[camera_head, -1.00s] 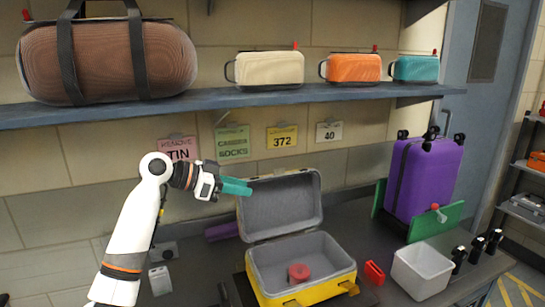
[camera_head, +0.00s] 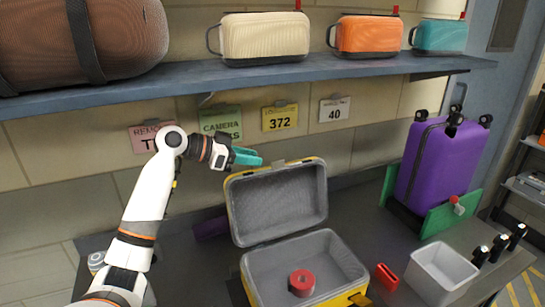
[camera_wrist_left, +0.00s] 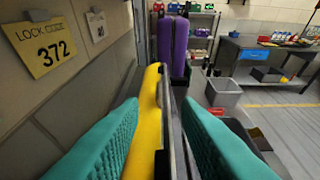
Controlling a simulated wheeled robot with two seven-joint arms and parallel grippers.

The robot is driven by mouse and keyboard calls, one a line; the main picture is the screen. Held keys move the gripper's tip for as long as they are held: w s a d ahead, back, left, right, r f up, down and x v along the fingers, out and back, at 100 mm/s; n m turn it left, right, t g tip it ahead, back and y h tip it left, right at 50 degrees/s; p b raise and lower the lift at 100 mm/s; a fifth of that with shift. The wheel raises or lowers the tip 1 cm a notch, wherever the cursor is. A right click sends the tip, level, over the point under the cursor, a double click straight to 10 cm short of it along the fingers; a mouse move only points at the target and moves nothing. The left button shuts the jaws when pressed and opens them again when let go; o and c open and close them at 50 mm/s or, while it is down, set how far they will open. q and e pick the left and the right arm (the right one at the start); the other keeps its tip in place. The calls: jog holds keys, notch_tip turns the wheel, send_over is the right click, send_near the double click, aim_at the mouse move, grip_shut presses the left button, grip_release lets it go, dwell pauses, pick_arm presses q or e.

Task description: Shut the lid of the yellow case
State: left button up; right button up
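The yellow case (camera_head: 251,281) stands on the dark bench with its grey-lined inside facing up. Its lid (camera_head: 278,205) stands open, tilted back toward the wall. A red round object (camera_head: 301,283) lies inside the case. My left gripper (camera_head: 250,157) is at the lid's top edge, near its left half, with teal fingers. In the left wrist view the fingers (camera_wrist_left: 160,118) are apart, and the yellow lid edge (camera_wrist_left: 146,110) runs between them. I cannot tell whether they touch it. My right gripper is not in view.
A red item (camera_head: 387,277) and a white bin (camera_head: 443,272) are right of the case. A purple suitcase (camera_head: 440,170) stands behind them by a green panel. A shelf (camera_head: 230,85) with bags runs above, and label cards hang on the wall.

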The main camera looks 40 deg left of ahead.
pick_arm(q)
jog(key=p+x, duration=0.1)
jog(key=x, duration=0.6)
jog(key=shift+w+d, duration=0.1)
grip_shut()
